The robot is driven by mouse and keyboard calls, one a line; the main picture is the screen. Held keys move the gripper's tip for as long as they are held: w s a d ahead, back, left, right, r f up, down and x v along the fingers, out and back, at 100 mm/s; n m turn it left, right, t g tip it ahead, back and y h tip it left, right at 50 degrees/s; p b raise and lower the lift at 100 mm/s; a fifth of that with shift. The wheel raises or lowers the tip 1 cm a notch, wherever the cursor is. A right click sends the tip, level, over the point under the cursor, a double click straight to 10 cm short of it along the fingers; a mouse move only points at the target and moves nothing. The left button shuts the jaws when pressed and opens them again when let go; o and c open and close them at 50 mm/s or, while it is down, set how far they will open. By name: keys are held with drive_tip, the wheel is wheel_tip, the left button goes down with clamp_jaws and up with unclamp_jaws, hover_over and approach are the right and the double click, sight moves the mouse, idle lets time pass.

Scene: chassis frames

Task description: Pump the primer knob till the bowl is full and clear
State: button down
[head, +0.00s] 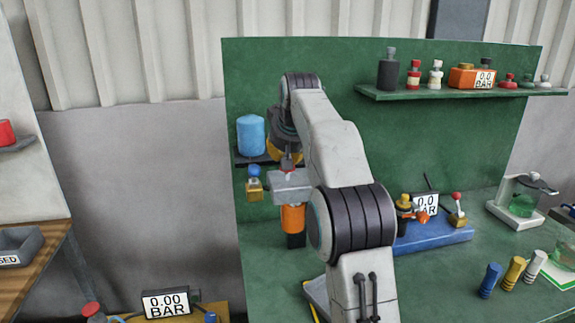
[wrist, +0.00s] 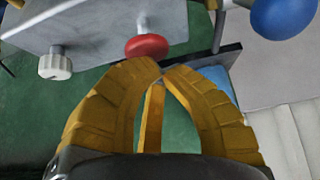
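A round red knob (wrist: 146,46) sits on a short stem on a grey housing in the wrist view; it may be the primer knob. The grey housing (head: 291,184) also shows in the head view, with an orange cylinder (head: 293,219) and a dark part below it. Which part is the bowl, and its fill, I cannot tell. My gripper (wrist: 161,70) has its yellow fingertips together just below the red knob in the picture, with nothing seen between them. In the head view my gripper (head: 286,157) is just above the housing, partly hidden by my arm.
A white knob (wrist: 55,66) and a blue knob (wrist: 284,16) flank the red one. A light-blue cylinder (head: 251,134) stands on a small shelf. A blue base (head: 432,236) with valves and a gauge sits to the right.

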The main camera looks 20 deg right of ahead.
drive_tip(key=shift+f+b, duration=0.4)
drive_tip(key=shift+f, duration=0.2)
idle(0.3)
drive_tip(key=shift+r, duration=0.2)
idle(0.3)
drive_tip(key=shift+r+p, duration=1.3)
drive_tip(key=shift+p, duration=0.35)
drive_tip(key=shift+r, duration=0.15)
wheel_tip(320, 180, up, 5)
drive_tip(key=p, duration=0.5)
